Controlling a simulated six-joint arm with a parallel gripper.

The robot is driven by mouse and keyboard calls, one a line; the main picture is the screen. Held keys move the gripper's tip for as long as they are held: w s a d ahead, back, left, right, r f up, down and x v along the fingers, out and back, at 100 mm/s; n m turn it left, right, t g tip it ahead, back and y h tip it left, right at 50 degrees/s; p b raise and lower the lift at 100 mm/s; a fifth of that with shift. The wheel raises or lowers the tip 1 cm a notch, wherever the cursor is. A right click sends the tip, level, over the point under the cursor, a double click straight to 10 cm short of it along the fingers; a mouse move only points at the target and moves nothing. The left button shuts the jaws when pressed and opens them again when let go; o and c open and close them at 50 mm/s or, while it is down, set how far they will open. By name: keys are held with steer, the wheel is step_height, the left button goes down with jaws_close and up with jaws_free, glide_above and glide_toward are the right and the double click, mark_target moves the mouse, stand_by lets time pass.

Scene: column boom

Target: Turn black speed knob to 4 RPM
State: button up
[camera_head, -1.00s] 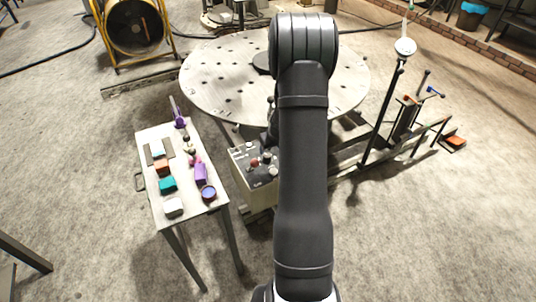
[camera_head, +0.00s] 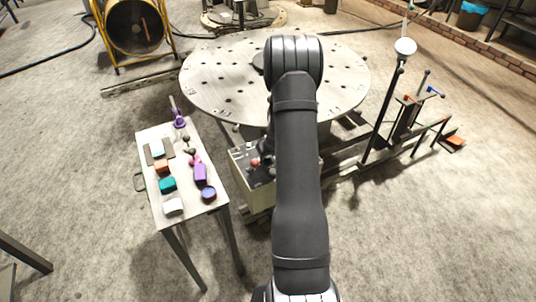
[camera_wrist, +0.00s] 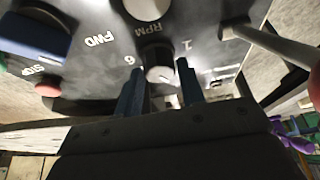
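The speed knob (camera_wrist: 158,62) shows in the wrist view on a dark control panel (camera_wrist: 205,50), near the printed "RPM", "6" and "1". It looks dark with a pale, bright top; its pointer setting cannot be read. My gripper (camera_wrist: 160,68) is open, with one blue-grey fingertip on each side of the knob. I cannot tell whether the fingers touch it. In the head view the control box (camera_head: 242,170) stands in front of the round table, and my arm hides its right part, the knob and the gripper.
In the wrist view a pale lever (camera_wrist: 270,42) juts out right of the knob. A blue switch (camera_wrist: 35,38) and a red button (camera_wrist: 48,90) are on the left. A small table (camera_head: 150,195) with several objects stands left of the box, beside the round table (camera_head: 215,75).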

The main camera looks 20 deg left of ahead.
steer(key=c, duration=0.5)
steer(key=shift+o, duration=0.2)
steer(key=shift+m, duration=0.3)
steer(key=shift+s+m+t+h, duration=0.15)
steer(key=shift+m+t+h, duration=0.25)
steer(key=shift+m, duration=0.8)
steer(key=shift+m+h, duration=0.4)
steer(key=shift+m, duration=0.3)
steer(key=o, duration=1)
steer(key=shift+c, duration=0.2)
steer(key=shift+a, duration=0.1)
